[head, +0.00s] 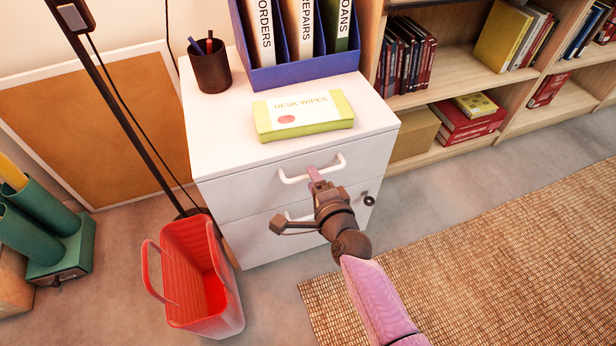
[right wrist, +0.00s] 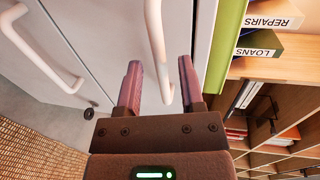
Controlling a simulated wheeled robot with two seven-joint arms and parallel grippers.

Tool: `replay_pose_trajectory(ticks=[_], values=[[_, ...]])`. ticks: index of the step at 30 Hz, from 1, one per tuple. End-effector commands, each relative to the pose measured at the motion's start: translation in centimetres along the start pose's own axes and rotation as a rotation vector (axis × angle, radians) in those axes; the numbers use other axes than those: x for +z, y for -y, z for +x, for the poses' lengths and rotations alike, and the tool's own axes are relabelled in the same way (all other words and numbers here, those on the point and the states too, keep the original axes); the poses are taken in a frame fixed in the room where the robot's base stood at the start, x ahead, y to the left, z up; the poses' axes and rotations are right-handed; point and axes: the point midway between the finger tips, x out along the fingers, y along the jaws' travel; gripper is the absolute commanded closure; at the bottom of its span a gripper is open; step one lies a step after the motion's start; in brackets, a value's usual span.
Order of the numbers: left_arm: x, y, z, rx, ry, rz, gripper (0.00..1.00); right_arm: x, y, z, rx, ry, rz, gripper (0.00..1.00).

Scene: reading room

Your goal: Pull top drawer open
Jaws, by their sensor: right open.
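The white cabinet (head: 205,150) has two drawers, and its top drawer (head: 240,196) looks flush with the body. The top drawer's white bar handle (head: 290,179) is partly hidden by my right gripper (head: 316,178). In the right wrist view my right gripper (right wrist: 160,88) is open, with its pink fingers on either side of the top handle (right wrist: 155,35). I cannot tell whether a finger touches the bar. The lower drawer's handle (right wrist: 40,50) is off to the left there. My left gripper is not in view.
On the cabinet are a green pack of desk wipes (head: 303,115), a blue binder holder (head: 300,73) and a pen cup (head: 210,68). A red basket (head: 200,280) stands at its front left. A woven rug (head: 480,260) lies at the right, before wooden bookshelves (head: 460,60).

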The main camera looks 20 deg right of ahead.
Motion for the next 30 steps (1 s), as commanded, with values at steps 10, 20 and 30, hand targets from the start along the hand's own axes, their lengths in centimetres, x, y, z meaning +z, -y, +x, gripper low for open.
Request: replay_pose_trajectory(ticks=[10, 20, 30], values=[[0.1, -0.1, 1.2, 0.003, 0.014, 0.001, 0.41, 0.0, 0.0, 2.4, 0.002, 0.001, -0.002, 0.51], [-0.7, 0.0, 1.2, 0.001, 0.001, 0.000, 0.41, 0.0, 0.0, 2.4, 0.002, 0.001, -0.002, 0.89], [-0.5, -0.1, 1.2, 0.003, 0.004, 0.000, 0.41, 0.0, 0.0, 2.4, 0.002, 0.001, -0.002, 1.00]])
